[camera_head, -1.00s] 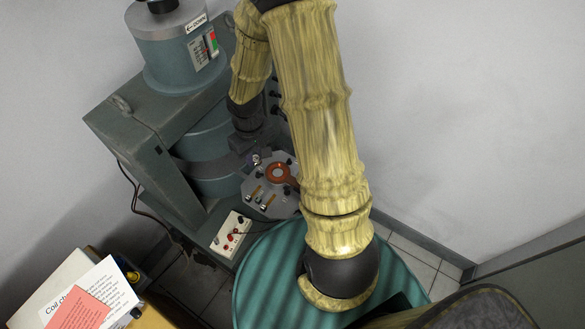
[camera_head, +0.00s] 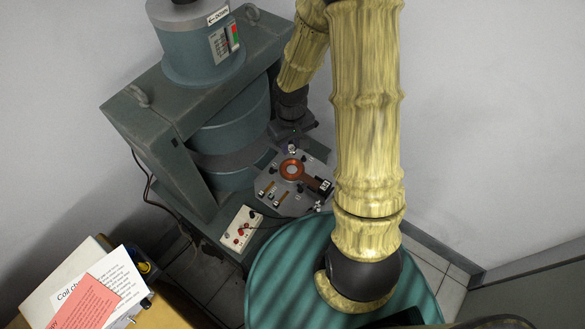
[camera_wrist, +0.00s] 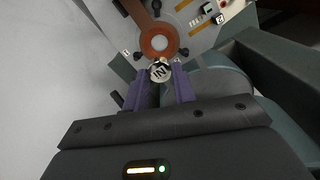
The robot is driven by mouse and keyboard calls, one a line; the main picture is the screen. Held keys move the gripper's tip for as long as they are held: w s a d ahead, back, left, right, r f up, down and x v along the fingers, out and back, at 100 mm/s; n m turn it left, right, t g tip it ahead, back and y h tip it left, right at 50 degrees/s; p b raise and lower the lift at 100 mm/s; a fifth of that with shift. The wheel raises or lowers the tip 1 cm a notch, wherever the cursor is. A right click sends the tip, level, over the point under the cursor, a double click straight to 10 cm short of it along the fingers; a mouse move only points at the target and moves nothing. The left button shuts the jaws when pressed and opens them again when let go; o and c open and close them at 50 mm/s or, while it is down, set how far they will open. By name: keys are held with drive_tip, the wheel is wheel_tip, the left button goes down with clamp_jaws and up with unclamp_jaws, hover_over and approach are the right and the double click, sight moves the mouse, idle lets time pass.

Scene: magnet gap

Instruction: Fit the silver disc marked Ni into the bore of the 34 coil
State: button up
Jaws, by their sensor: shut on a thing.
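The silver disc marked Ni (camera_wrist: 160,73) sits between the purple fingertips of my gripper (camera_wrist: 159,69) in the wrist view. My gripper is shut on it. In the head view my gripper (camera_head: 292,146) is just behind the copper coil (camera_head: 291,169), with the disc small at its tips. The coil (camera_wrist: 159,42) shows in the wrist view as a copper ring with a pale round centre, just beyond the disc. The disc is apart from the bore in the picture; its height above the plate is hard to judge. The coil's number is too small to read.
The coil lies on a grey plate (camera_head: 268,190) with knobs and small fittings, beside the large blue-green magnet (camera_head: 235,130) and its frame. A white box with red and black knobs (camera_head: 241,229) stands in front. A green round top (camera_head: 290,270) is nearer.

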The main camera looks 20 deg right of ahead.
hover_over(292, 169)
drive_tip(key=shift+a+f+b, duration=0.1)
drive_tip(key=shift+f+b, duration=0.25)
drive_tip(key=shift+f, duration=2.8)
drive_tip(key=shift+f, duration=1.9)
